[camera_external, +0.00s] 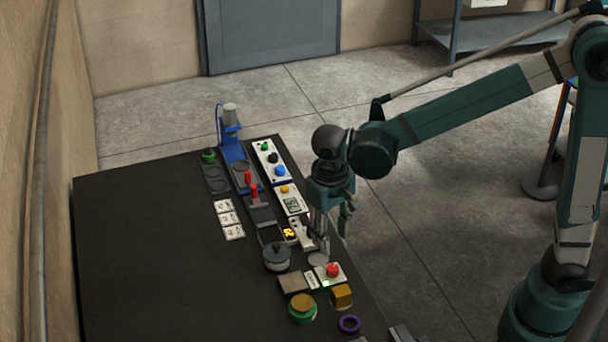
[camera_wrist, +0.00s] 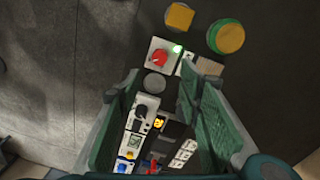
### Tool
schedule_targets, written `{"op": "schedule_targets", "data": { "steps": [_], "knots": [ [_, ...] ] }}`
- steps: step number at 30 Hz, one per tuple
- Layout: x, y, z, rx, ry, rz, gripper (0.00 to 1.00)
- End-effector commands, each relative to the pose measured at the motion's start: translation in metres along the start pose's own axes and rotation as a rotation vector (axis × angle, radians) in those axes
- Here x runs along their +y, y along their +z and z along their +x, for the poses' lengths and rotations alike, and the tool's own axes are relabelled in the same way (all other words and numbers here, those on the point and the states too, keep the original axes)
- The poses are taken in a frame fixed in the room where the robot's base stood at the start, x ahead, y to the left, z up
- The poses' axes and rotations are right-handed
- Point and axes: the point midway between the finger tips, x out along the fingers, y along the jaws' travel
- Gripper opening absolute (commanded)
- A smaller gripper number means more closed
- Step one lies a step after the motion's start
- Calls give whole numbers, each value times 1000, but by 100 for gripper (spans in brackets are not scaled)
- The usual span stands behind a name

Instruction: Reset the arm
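My gripper (camera_external: 333,238) hangs from my green arm with its fingers pointing down, over the right edge of the black table (camera_external: 140,240). In the wrist view my gripper (camera_wrist: 166,78) has its two green fingers spread apart, with nothing held between them. A grey disc (camera_wrist: 155,85) and a black-knobbed white device (camera_wrist: 145,108) show between the fingers from above. In the external view the fingers partly cover the devices behind them. I cannot tell the exact height of the fingertips above the table.
A blue press (camera_external: 233,150) stands farther back. The table's left side is clear.

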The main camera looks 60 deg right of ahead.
Motion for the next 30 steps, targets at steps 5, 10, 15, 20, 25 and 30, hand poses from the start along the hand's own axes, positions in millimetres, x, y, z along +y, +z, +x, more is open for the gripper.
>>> {"op": "schedule_targets", "data": {
  "steps": [5,10,15,20,25,30],
  "knots": [
    [1,0,-1,1,-1,-1,36],
    [6,3,-5,12,-10,-11,36],
    [18,9,-15,36,-31,-34,36],
    [33,17,-27,71,-58,-65,36],
    [50,27,-40,114,-87,-103,36],
    [67,37,-51,159,-112,-139,36]
  ]
}}
